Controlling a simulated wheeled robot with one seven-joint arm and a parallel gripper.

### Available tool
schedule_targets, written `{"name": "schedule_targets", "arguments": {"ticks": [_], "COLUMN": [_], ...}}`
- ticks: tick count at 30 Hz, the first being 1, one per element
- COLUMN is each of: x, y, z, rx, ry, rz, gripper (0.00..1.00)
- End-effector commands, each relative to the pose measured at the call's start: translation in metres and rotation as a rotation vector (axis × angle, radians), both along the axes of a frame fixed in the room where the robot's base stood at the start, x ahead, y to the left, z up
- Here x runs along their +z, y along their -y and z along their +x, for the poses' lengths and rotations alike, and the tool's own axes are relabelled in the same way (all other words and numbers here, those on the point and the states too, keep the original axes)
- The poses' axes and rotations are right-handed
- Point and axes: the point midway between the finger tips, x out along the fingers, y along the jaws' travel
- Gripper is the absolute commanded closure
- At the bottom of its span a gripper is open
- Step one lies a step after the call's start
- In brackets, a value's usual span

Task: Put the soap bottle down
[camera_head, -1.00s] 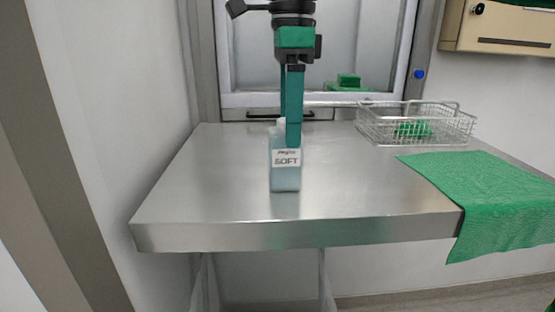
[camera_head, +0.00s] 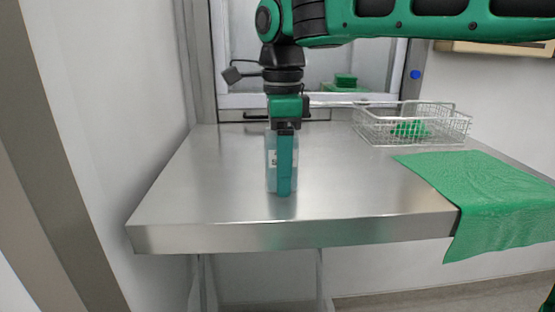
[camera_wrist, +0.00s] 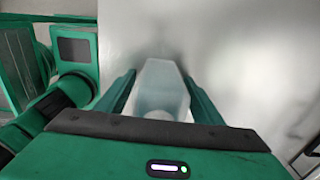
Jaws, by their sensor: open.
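The soap bottle (camera_head: 270,160) is pale blue and translucent with a white label. It stands upright on the steel table (camera_head: 220,195), left of the table's middle. My gripper (camera_head: 284,190) points straight down at the bottle, and its finger hides much of the bottle and label in the head view. In the wrist view the bottle (camera_wrist: 161,88) lies between the two green fingers of my gripper (camera_wrist: 160,85). The fingers are open on either side of it. The bottle's top is partly hidden by the gripper body.
A wire basket (camera_head: 365,133) with a green item in it stands at the back right. A green cloth (camera_head: 490,190) hangs over the table's right front edge. A framed window hatch is behind the table. The left and front of the tabletop are clear.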

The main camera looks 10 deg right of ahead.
Motion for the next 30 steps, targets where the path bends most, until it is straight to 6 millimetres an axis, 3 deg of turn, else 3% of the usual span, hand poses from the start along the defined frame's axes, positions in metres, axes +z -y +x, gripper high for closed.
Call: {"name": "schedule_targets", "arguments": {"ticks": [3, 4, 10, 12, 23, 30], "x": [0.0, 0.0, 0.0, 0.001, 0.008, 0.044], "y": [0.0, 0.0, 0.0, 0.0, 0.0, -0.001], "z": [0.0, 0.0, 0.0, 0.0, 0.0, 0.001], "rx": [0.0, 0.0, 0.0, 0.0, 0.0, 0.0], "ry": [0.0, 0.0, 0.0, 0.001, 0.001, 0.002], "rz": [0.0, 0.0, 0.0, 0.001, 0.001, 0.006], "gripper": [0.39, 0.44, 0.92, 1.0, 1.0, 1.0]}}
